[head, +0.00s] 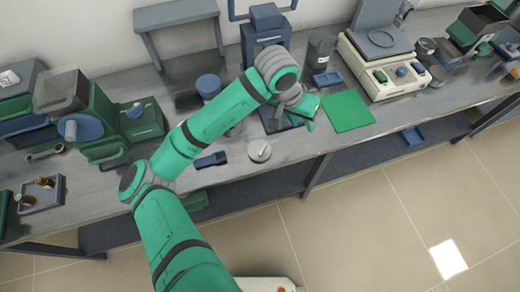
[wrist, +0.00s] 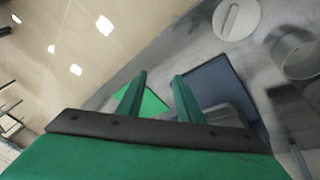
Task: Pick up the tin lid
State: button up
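The tin lid (head: 259,151) is a light grey disc with a raised bar across its top. It lies flat near the bench's front edge, left of my gripper (head: 309,118) in the head view. In the wrist view the lid (wrist: 237,18) is at the top right, beyond and to the right of my fingers. My gripper (wrist: 152,88) is open, its two green fingers apart with nothing held between them. It hangs over the bench near the green mat (head: 347,111) and does not touch the lid.
An open round grey tin (wrist: 298,52) stands close to the lid. A dark blue plate (wrist: 210,80) lies under my gripper's right side. A small blue block (head: 211,160) lies left of the lid. A white balance (head: 385,75) stands at the right.

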aim_at(263, 149)
jog(key=s+a+g+y, duration=0.15)
jog(key=a+y, duration=0.25)
jog(key=a, duration=0.7)
jog(key=shift+n, duration=0.4)
jog(key=shift+s+f, duration=0.15)
jog(key=shift+f, duration=2.65)
jog(key=shift+s+f, duration=0.15)
jog(key=shift+f, duration=2.6)
grip_shut()
